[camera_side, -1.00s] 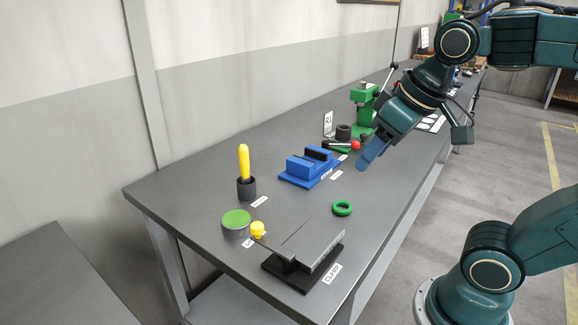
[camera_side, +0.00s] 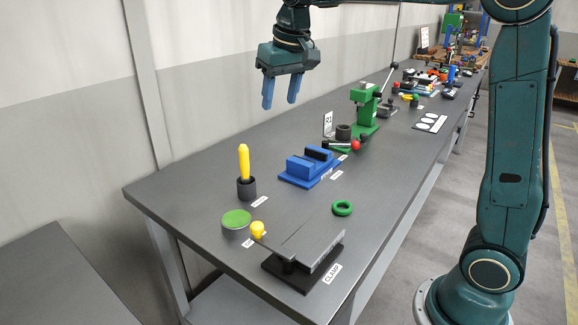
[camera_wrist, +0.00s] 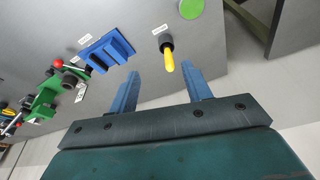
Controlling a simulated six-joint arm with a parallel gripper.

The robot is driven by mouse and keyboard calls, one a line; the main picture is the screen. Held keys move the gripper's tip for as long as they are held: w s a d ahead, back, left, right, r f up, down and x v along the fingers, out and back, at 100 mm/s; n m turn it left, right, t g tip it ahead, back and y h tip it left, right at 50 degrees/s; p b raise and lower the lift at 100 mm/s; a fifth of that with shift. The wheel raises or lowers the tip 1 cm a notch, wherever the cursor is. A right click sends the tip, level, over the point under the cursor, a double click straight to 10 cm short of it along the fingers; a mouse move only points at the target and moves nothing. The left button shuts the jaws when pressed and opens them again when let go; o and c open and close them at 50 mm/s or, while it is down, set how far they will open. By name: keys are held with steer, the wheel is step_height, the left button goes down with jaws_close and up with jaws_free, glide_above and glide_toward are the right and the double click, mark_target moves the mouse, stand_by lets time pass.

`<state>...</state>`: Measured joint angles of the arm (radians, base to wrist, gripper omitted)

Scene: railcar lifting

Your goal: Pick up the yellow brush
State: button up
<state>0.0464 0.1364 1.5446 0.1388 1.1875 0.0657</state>
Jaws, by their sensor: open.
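The yellow brush (camera_side: 244,162) stands upright in a dark cylindrical holder (camera_side: 247,188) near the left edge of the table in the side view. Only its yellow handle shows; its lower end is hidden in the holder. My gripper (camera_side: 280,106) is open and empty, pointing down, high above the table and to the upper right of the brush in the picture. In the wrist view the brush (camera_wrist: 170,64) and its holder (camera_wrist: 166,41) show beyond the open fingers, with the handle's tip between the finger lines (camera_wrist: 160,88).
A blue vise (camera_side: 308,168) stands right of the brush. A green-topped cylinder (camera_side: 236,221), a yellow knob (camera_side: 257,229), a dark clamp plate (camera_side: 305,248) and a green ring (camera_side: 342,208) lie in front. A green press (camera_side: 365,108) stands farther back on the grey table (camera_side: 190,185).

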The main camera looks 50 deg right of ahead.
steer(key=m+g, duration=0.2)
glide_above(244, 157)
step_height(244, 157, down, 8)
steer(key=shift+s+d+r, duration=0.15)
steer(key=shift+s+d, duration=0.1)
steer(key=shift+s, duration=0.15)
steer(key=shift+w+d+f, duration=0.1)
steer(key=shift+w+f, duration=0.1)
steer(key=shift+f, duration=1.2)
steer(key=shift+w+d+f, duration=0.1)
steer(key=shift+w+f, duration=0.1)
steer(key=shift+f, duration=1.25)
steer(key=shift+w+f, duration=0.2)
steer(key=shift+f, duration=1.2)
steer(key=shift+f, duration=0.15)
steer(key=shift+w+f, duration=0.2)
steer(key=shift+f, duration=1)
steer(key=shift+w+f, duration=0.2)
steer(key=shift+f, duration=1)
jaws_close()
